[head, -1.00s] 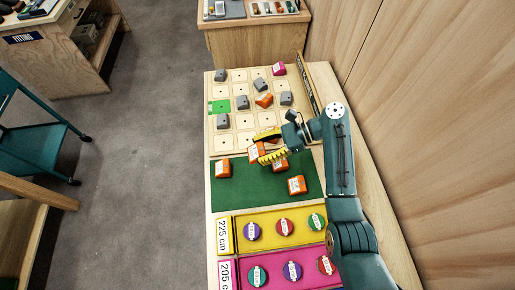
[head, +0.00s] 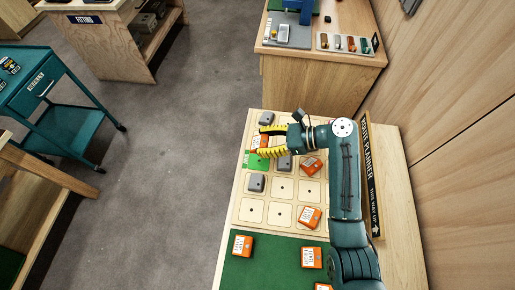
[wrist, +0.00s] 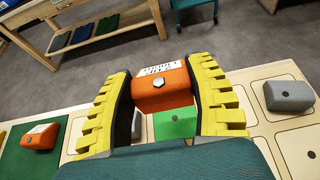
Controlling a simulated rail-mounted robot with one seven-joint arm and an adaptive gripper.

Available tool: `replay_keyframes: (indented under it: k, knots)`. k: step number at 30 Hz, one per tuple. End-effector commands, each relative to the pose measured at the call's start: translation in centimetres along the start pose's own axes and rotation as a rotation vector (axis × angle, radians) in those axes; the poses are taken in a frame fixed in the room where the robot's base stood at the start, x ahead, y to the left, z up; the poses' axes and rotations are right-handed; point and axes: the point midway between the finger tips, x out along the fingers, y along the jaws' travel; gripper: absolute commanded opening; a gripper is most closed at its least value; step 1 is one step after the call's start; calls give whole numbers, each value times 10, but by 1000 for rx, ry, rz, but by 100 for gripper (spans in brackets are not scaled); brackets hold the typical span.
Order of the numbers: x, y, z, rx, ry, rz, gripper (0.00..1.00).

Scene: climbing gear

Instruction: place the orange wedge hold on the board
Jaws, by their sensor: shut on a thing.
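In the head view the held orange hold (head: 259,141) shows partly between the fingers. The board (head: 254,212) is a pale wooden grid of cells with dots. A green cell (head: 256,162) is at its left edge. In the wrist view that green cell (wrist: 175,125) shows just below the hold between the fingers. The hold appears above the board; I cannot tell the gap.
Grey holds (head: 257,183) sit in cells near the green one, one (head: 285,163) just right of it. Orange holds (head: 312,167) stand on the board and on the green mat (head: 270,272). A "planner" sign (head: 371,180) stands along the board's right side.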

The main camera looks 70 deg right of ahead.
Motion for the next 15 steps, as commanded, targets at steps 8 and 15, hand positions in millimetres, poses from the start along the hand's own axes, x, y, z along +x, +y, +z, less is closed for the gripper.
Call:
replay_keyframes:
  k: [8, 15]
  knots:
    - [20, 0, -48, 2, 0, 1, 19]
    - [34, -1, -82, 0, 0, 0, 19]
